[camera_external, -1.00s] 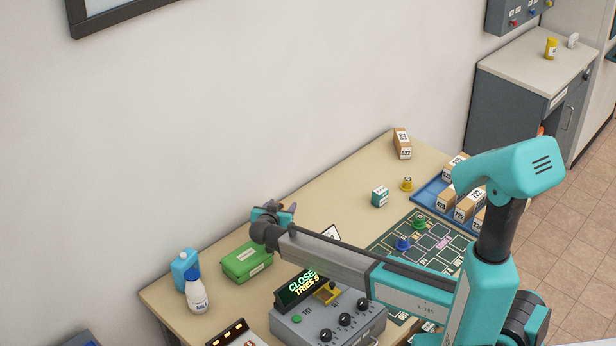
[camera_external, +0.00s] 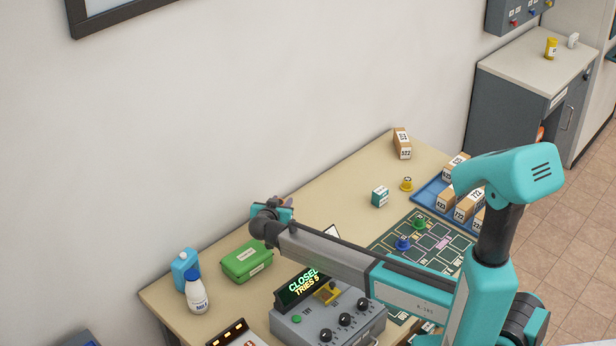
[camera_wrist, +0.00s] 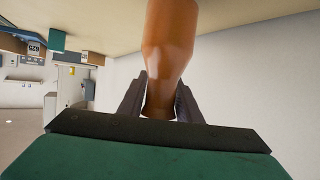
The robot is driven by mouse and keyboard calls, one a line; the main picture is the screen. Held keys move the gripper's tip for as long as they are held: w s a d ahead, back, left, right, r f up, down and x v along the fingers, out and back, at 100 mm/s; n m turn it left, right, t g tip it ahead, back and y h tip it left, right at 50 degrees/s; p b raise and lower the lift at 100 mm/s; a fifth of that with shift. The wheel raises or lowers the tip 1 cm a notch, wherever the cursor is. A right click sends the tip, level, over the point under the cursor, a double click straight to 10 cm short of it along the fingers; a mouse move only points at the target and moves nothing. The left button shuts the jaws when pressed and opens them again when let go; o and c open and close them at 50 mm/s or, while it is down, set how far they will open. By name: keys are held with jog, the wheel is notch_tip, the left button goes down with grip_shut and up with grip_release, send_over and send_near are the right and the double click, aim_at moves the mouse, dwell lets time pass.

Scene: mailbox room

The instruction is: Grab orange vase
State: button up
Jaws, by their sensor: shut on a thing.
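The orange vase (camera_wrist: 168,40) fills the upper middle of the wrist view, its narrow end between the two dark fingers of my gripper (camera_wrist: 160,85). The fingers are shut on it from both sides. Its far end runs out of the top of that picture, so I cannot see whether it touches the table. In the external view my gripper (camera_external: 287,203) is over the back of the table by the wall, and my wrist hides nearly all of the vase there.
A green box (camera_external: 246,262), a white bottle (camera_external: 197,295) and a blue bottle (camera_external: 181,268) stand left of my gripper. A grey control box (camera_external: 325,322) is in front under my arm. A blue tray (camera_external: 428,196) of parcels lies right. The table (camera_external: 330,196) right of my gripper is clear.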

notch_tip(320, 180, up, 8)
jog(key=b, duration=0.3)
jog(key=shift+r, duration=0.15)
dwell(0.8)
